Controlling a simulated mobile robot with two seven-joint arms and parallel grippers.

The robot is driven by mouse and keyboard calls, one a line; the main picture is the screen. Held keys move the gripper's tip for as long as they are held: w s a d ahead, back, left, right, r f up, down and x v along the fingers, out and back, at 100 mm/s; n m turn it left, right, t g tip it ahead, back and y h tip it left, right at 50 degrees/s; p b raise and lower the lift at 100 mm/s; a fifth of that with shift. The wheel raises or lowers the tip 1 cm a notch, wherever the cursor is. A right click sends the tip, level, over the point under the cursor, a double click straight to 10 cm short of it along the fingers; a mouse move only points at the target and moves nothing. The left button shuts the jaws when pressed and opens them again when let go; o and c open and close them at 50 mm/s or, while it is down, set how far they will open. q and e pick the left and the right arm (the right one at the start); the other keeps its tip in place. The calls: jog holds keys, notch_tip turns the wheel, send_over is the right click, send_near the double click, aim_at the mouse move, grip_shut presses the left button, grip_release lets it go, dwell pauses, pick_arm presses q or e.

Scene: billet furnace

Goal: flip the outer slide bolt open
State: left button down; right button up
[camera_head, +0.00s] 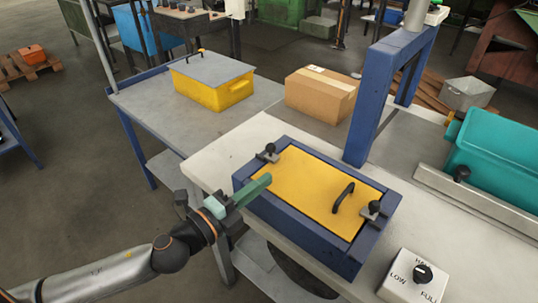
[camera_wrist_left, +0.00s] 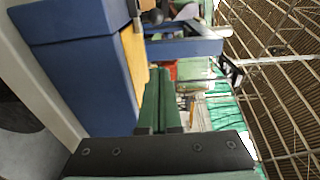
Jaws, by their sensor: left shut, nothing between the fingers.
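A blue box (camera_head: 300,232) with a yellow lid (camera_head: 310,188) and a black arched handle (camera_head: 344,197) sits on the pale worktop. One slide bolt with a black knob (camera_head: 268,151) is on the rim at the lid's far left corner. Another slide bolt (camera_head: 373,209) is on the rim at the right. I cannot tell which is the outer one. My left gripper (camera_head: 265,183) is shut and empty, its green fingers over the box's left edge, nearer me than the left bolt and apart from it. It also shows in the left wrist view (camera_wrist_left: 160,76). My right gripper is out of view.
A blue post frame (camera_head: 364,110) stands behind the box. A dial panel (camera_head: 414,277) is at the front right, and a teal housing (camera_head: 497,150) at the right. A yellow bin (camera_head: 213,88) and a cardboard carton (camera_head: 320,94) stand farther back.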

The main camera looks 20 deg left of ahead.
aim_at(267, 149)
pick_arm(q)
jog(key=p+x, duration=0.1)
jog(key=x, duration=0.4)
jog(key=shift+r, duration=0.15)
jog(key=shift+w+a, duration=1.1)
jog(key=shift+w, duration=0.05)
jog(key=shift+w+a, duration=0.35)
jog(key=shift+a, duration=0.1)
jog(key=shift+w+a, duration=0.25)
jog(key=shift+a, duration=0.4)
jog(key=shift+w+a, duration=0.2)
jog(key=shift+a, duration=0.5)
jog(key=shift+d, duration=0.1)
